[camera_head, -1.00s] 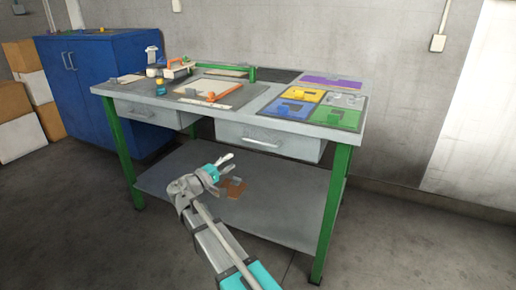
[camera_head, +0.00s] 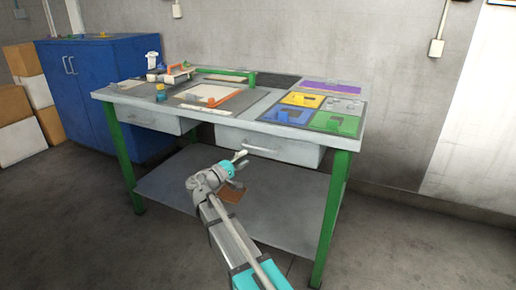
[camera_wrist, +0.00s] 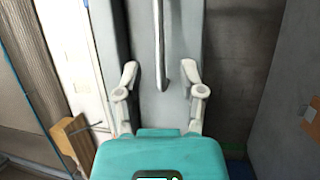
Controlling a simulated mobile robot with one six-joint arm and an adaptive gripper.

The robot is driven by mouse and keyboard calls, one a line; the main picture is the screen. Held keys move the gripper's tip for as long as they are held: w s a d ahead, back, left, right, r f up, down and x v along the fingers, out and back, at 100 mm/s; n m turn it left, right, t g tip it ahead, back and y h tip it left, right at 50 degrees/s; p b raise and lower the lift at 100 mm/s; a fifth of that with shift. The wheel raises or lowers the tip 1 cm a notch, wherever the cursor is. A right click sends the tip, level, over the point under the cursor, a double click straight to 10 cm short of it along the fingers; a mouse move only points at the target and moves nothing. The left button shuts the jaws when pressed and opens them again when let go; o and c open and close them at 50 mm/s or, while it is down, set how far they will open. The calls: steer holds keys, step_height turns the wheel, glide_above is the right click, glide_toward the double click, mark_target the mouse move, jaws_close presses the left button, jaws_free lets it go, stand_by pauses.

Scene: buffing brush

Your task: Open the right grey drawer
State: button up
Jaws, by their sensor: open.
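The right grey drawer (camera_head: 290,151) hangs under the workbench top, with a pale bar handle (camera_head: 262,150) on its front. I cannot tell whether it is fully closed. My gripper (camera_head: 240,167) is open in front of the drawer, close to the left end of the handle. In the wrist view, the two fingers of my gripper (camera_wrist: 162,75) are spread wide. The handle (camera_wrist: 160,45) runs lengthwise and its near end shows between the fingertips, against the grey drawer front (camera_wrist: 143,35). No finger clearly touches the handle.
The workbench top (camera_head: 235,124) carries colored trays (camera_head: 330,122) and tools. A left drawer (camera_head: 150,119) sits beside a green leg (camera_head: 122,155). The lower shelf (camera_head: 280,212) holds a brown piece (camera_head: 231,195). A blue cabinet (camera_head: 95,80) stands at the left.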

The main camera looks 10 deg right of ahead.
mark_target(258, 149)
steer(key=shift+p+x, duration=0.55)
steer(key=shift+x, duration=3.2)
steer(key=shift+c, duration=0.3)
jaws_close()
